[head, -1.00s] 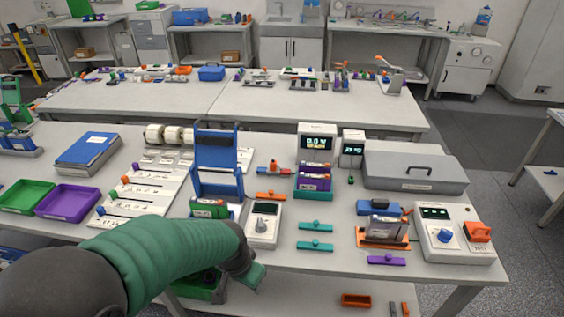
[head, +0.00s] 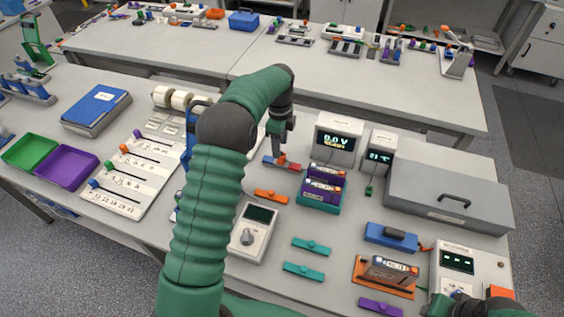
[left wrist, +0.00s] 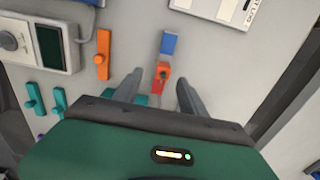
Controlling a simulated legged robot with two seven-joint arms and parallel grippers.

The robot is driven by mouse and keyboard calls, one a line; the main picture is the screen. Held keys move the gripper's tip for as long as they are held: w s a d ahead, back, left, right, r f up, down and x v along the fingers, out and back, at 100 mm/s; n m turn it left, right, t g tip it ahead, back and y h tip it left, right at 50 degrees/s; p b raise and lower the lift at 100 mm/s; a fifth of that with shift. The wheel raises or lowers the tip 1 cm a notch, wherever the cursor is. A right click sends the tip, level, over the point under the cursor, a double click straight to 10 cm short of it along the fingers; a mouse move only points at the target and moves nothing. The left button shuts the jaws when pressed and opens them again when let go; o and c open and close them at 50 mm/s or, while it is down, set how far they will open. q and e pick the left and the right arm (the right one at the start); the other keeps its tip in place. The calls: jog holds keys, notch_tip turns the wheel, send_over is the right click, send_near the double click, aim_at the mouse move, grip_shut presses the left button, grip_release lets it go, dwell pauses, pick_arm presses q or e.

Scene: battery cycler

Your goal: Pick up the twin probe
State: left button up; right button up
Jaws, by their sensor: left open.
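The twin probe appears to be the small blue and red piece (head: 282,163) with an orange knob, lying on the bench left of the purple battery holder. In the left wrist view it (left wrist: 168,45) lies ahead and between the fingers, blue end farthest, red end nearest. My left gripper (head: 279,148) points down just above it, open and empty; its two spread fingers (left wrist: 158,92) show on either side of the red end. A dark and green part of my right arm shows at the bottom right edge; whether its jaws are open is unclear.
An orange piece (head: 271,196) and a grey meter (head: 254,230) lie nearer. The purple battery holder (head: 322,188) and the 0.0 V display (head: 337,138) stand to the right. A grey case (head: 450,192) fills the back right. Two teal pieces (head: 311,247) lie in front.

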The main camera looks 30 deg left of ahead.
aim_at(282, 154)
pick_arm(q)
jog(key=f, duration=0.1)
jog(key=w+f, duration=0.1)
jog(key=shift+f, duration=0.4)
jog(key=shift+s+f, duration=0.1)
jog(key=shift+f, duration=0.3)
notch_tip(282, 154, down, 4)
jog(key=shift+s+r+p, duration=0.15)
jog(key=shift+r+p, duration=0.1)
jog(key=shift+p, duration=0.4)
jog(key=shift+w+f, duration=0.25)
jog(key=shift+f, duration=0.05)
jog(key=shift+s+r, duration=0.15)
jog(key=c, duration=0.8)
grip_shut()
pick_arm(e)
jog(key=shift+w+r, duration=0.2)
jog(key=shift+r, duration=0.45)
